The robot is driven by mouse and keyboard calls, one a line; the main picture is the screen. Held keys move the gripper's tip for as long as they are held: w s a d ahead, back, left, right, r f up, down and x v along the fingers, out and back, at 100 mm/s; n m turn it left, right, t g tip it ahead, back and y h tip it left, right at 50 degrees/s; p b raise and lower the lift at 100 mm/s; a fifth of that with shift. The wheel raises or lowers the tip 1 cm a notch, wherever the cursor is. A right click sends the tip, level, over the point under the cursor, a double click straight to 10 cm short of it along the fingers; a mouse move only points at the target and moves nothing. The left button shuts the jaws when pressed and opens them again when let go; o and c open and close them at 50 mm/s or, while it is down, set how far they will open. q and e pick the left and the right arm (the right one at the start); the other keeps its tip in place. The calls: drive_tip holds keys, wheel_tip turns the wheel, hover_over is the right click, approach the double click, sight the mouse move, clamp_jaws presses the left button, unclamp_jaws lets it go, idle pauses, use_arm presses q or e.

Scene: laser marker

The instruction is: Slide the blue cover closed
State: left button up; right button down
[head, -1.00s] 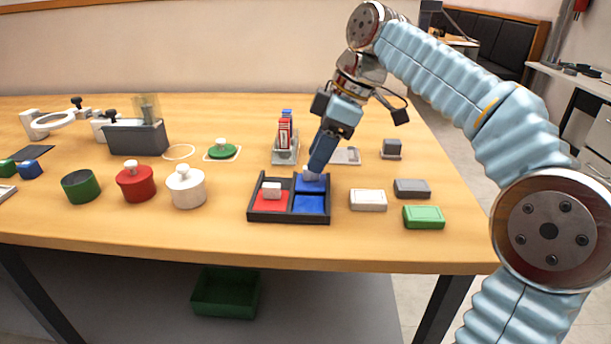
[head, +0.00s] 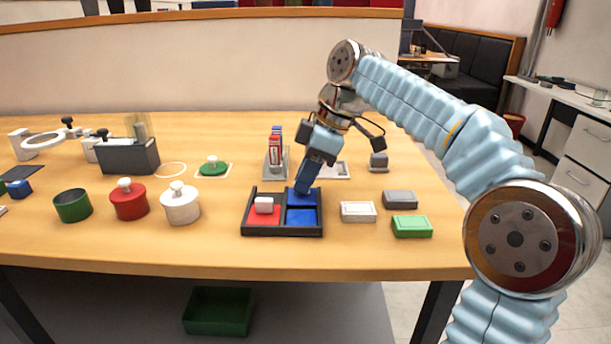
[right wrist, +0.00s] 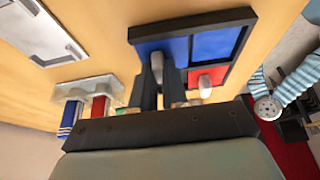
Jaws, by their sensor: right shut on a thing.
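A black tray (head: 282,234) sits near the table's front edge with a red lane on the left and a blue lane on the right. The blue cover (head: 302,202) lies over the back half of its lane; a lower blue surface (head: 301,217) shows in the front half. My right gripper (head: 303,189) comes down from behind onto the cover. In the right wrist view my right gripper (right wrist: 163,84) is shut on the pale knob (right wrist: 168,72) of the blue cover (right wrist: 157,50). In the head view the fingers hide the knob. My left gripper is out of view.
A red cover (head: 264,218) with a white knob is in the left lane. White (head: 358,212), grey (head: 400,199) and green (head: 411,226) blocks lie right of the tray. A card holder (head: 274,160) stands behind it. Lidded pots (head: 181,205) stand to the left.

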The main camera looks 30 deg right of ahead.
drive_tip(key=shift+s+a+f, duration=0.1)
drive_tip(key=shift+s+a, duration=0.05)
drive_tip(key=shift+s, duration=0.05)
drive_tip(key=s+a, duration=0.1)
drive_tip(key=s+a+b, duration=0.1)
drive_tip(key=s, duration=0.1)
drive_tip(key=s+a+b, duration=0.1)
drive_tip(key=shift+s, duration=0.4)
drive_tip(key=c, duration=1.1)
unclamp_jaws()
drive_tip(key=shift+s, duration=0.1)
drive_tip(key=shift+c, duration=0.2)
